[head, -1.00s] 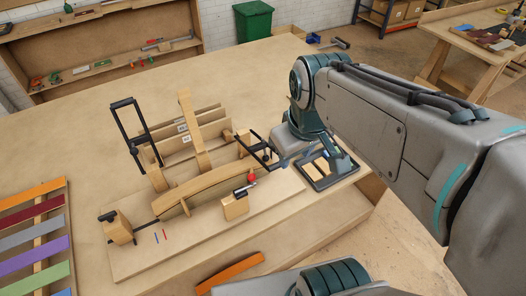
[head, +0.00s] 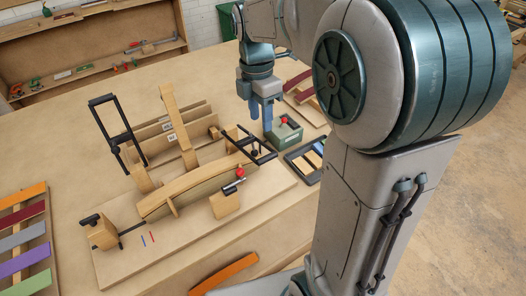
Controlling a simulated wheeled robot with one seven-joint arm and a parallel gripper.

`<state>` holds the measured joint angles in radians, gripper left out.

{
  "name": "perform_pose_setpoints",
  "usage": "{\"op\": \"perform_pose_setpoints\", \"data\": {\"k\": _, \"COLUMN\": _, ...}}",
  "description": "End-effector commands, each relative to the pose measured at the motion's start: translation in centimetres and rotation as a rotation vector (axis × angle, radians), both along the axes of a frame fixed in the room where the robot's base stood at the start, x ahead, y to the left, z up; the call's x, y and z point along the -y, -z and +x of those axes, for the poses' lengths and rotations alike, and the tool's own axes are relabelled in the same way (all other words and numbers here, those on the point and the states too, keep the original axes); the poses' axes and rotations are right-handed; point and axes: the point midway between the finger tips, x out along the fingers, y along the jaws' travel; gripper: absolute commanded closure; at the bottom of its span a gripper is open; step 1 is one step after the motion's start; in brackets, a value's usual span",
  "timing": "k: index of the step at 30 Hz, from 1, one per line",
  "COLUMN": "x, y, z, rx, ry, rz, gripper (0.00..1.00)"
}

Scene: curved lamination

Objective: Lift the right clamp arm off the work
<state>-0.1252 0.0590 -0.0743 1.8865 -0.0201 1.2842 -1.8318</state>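The right clamp arm (head: 251,147), a black open frame, lies low over the right end of the curved wooden work (head: 190,187). The left clamp arm (head: 110,131), a similar black frame, stands raised at the left. My gripper (head: 261,124) points down behind and to the right of the right clamp arm, apart from it in the picture. Its blue fingers look empty, but their gap is too small to judge. Whether the right clamp arm's pad touches the work is unclear.
A green box with a red knob (head: 286,131) stands close to my gripper. A black-rimmed tray (head: 303,159) is right of the clamp. A red-tipped toggle on a wooden block (head: 226,203) stands in front. Colored strips (head: 22,238) lie at left.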

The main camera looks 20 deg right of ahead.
Motion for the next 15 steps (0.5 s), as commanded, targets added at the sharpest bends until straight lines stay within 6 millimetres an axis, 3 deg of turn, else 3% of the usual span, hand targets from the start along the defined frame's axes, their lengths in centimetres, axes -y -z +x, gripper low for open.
{"op": "perform_pose_setpoints", "data": {"k": 15, "x": 0.3, "y": 10.1, "z": -1.0, "rx": -0.004, "ry": 0.004, "rz": -0.001, "gripper": 0.61}}
